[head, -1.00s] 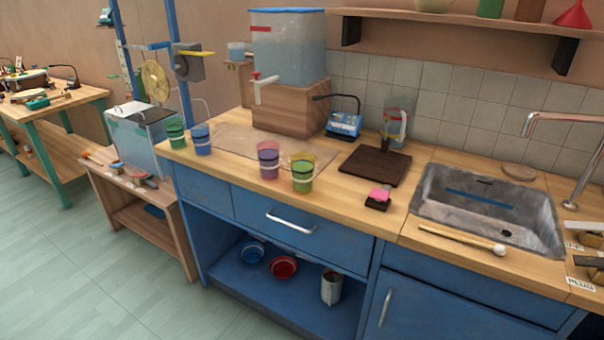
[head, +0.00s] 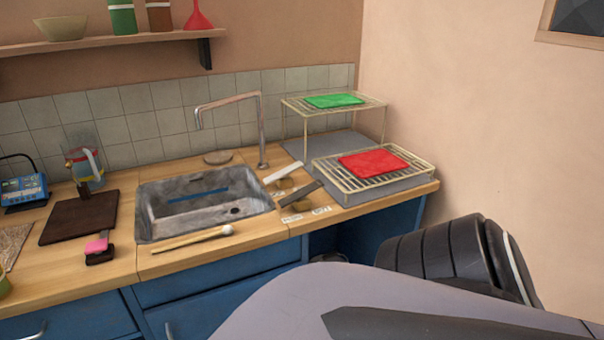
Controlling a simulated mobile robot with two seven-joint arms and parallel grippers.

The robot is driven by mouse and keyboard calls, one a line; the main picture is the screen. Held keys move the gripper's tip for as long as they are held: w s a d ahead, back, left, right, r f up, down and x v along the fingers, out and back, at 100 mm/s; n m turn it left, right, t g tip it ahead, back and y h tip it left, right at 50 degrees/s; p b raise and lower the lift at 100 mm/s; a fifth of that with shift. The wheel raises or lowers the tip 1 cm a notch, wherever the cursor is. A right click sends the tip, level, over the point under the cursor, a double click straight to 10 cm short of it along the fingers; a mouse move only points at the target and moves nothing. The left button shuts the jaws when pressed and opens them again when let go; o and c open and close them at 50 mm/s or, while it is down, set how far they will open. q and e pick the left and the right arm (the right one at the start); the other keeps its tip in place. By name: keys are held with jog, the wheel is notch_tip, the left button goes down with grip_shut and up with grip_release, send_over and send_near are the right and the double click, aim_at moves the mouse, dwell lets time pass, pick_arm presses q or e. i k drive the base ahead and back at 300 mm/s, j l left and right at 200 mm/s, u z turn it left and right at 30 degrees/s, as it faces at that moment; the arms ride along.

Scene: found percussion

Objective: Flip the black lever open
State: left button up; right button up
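A dark, near-black lever (head: 302,194) lies at a slant on the wooden counter just right of the sink. A white lever (head: 283,172) is beside it, slightly farther back. Each seems to sit on a small brown base, and small white labels (head: 321,210) with dark print lie near them. The print is too small to read surely. Neither of my grippers is in view. Part of my own arm fills the lower right, well in front of the levers and not touching them.
The grey metal sink (head: 160,230) holds a blue strip. A beater (head: 185,239) lies along its front edge. A bent faucet (head: 262,135) stands behind. Wire racks with a red board (head: 375,162) and a green board (head: 333,101) stand right, near the wall.

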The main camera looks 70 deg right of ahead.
aim_at(301, 194)
jog(key=z, duration=2.1)
